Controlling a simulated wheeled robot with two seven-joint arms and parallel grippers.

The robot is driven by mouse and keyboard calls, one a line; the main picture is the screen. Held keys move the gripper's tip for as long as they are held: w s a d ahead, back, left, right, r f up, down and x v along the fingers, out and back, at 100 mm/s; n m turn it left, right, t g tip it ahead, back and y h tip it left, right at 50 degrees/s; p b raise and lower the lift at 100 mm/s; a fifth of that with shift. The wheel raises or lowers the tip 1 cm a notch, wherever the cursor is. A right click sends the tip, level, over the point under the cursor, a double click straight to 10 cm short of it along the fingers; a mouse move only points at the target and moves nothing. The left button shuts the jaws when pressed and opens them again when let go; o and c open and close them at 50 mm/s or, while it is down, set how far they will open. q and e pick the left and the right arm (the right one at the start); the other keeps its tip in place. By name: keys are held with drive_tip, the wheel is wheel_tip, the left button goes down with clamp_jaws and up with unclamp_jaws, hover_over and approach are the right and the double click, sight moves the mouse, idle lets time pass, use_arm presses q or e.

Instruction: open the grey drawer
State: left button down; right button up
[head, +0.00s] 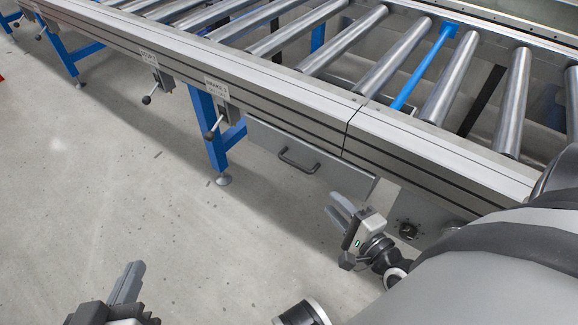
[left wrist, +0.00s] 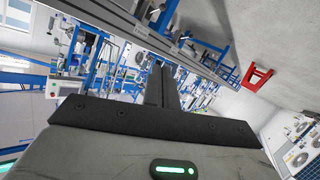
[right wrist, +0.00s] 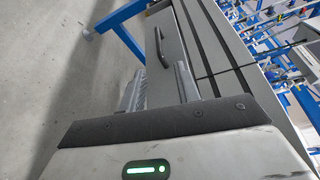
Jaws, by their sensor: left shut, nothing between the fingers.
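The grey drawer (head: 268,139) sits under the roller conveyor's side rail, and its front looks flush. Its dark bar handle (head: 298,163) is on the front. The right wrist view also shows the drawer front (right wrist: 178,62) and the handle (right wrist: 163,47) beyond the fingertips. My right gripper (head: 338,210) is open and empty, to the right of the handle and apart from it. Its two fingers show spread in the right wrist view (right wrist: 158,85). My left gripper (head: 130,275) is shut and empty, low over the floor, far from the drawer. It also shows in the left wrist view (left wrist: 162,85).
The conveyor rail (head: 300,88) with metal rollers runs above the drawer. A blue leg (head: 208,130) stands left of the drawer, with small clamp levers (head: 147,99) nearby. A grey panel with black knobs (head: 406,229) is at the right. The floor in front is clear.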

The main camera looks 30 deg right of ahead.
sight(296, 164)
drive_tip(key=w+b, duration=0.1)
drive_tip(key=w, duration=0.4)
drive_tip(key=w+f+b, duration=0.1)
drive_tip(key=w, duration=0.4)
drive_tip(key=w+b, duration=0.1)
drive_tip(key=w, duration=0.5)
drive_tip(key=shift+f, duration=0.4)
use_arm(q)
drive_tip(key=shift+w+d+r+n+t+h, duration=0.2)
drive_tip(key=shift+d+r+n+t+h, duration=0.25)
drive_tip(key=shift+d+n+h, duration=0.2)
use_arm(e)
drive_tip(key=shift+w, duration=0.1)
use_arm(q)
drive_tip(key=shift+a+r, duration=0.1)
use_arm(e)
clamp_jaws()
